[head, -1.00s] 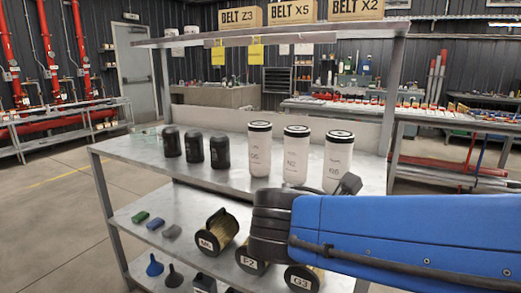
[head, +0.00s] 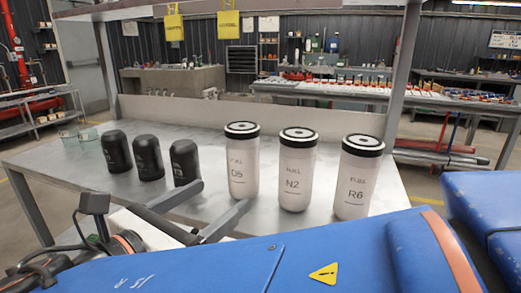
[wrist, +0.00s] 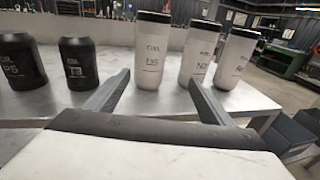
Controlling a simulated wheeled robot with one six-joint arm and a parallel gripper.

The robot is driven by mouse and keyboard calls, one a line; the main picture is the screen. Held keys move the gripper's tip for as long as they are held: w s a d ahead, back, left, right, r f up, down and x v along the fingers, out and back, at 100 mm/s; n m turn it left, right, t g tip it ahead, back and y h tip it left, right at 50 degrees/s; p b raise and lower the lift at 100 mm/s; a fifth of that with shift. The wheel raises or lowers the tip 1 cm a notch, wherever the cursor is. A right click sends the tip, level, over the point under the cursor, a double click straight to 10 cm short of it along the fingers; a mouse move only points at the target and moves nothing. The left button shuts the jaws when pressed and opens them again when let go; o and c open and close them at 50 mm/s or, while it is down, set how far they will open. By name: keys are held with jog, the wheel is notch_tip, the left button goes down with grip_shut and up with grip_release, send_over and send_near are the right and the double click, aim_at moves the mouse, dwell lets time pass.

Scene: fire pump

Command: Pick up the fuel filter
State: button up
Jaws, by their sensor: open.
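Three white cylinders with black-ringed tops and FUEL labels stand upright on the metal shelf: D5 (head: 243,165), N2 (head: 297,170) and R6 (head: 357,180). In the wrist view, D5 (wrist: 151,55) shows between the fingertips, with N2 (wrist: 198,57) and R6 (wrist: 234,62) to its right. My gripper (head: 226,193) is open, low over the shelf, its fingers pointing towards D5. In the wrist view, my gripper (wrist: 160,79) has nothing between its fingers at the near side. Whether a fingertip touches D5 cannot be told.
Three black canisters (head: 148,158) stand left of D5 on the same shelf (head: 90,180). A clear glass-like item (head: 78,138) lies at the shelf's left end. A low back panel (head: 215,113) runs behind, and a metal post (head: 403,70) rises at the right.

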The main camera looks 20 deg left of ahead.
aim_at(237, 176)
jog(key=w, duration=1.1)
jog(key=shift+w+a+f, duration=0.2)
jog(key=shift+w+a, duration=0.05)
jog(key=shift+w, duration=0.15)
jog(key=shift+w+a+f, duration=0.1)
jog(key=shift+w+f, duration=0.05)
jog(key=shift+w, duration=1.15)
jog(key=shift+w+a+f, duration=0.1)
jog(key=shift+w, duration=1.2)
jog(key=c, duration=1.7)
jog(key=shift+o, duration=0.2)
notch_tip(237, 176, up, 10)
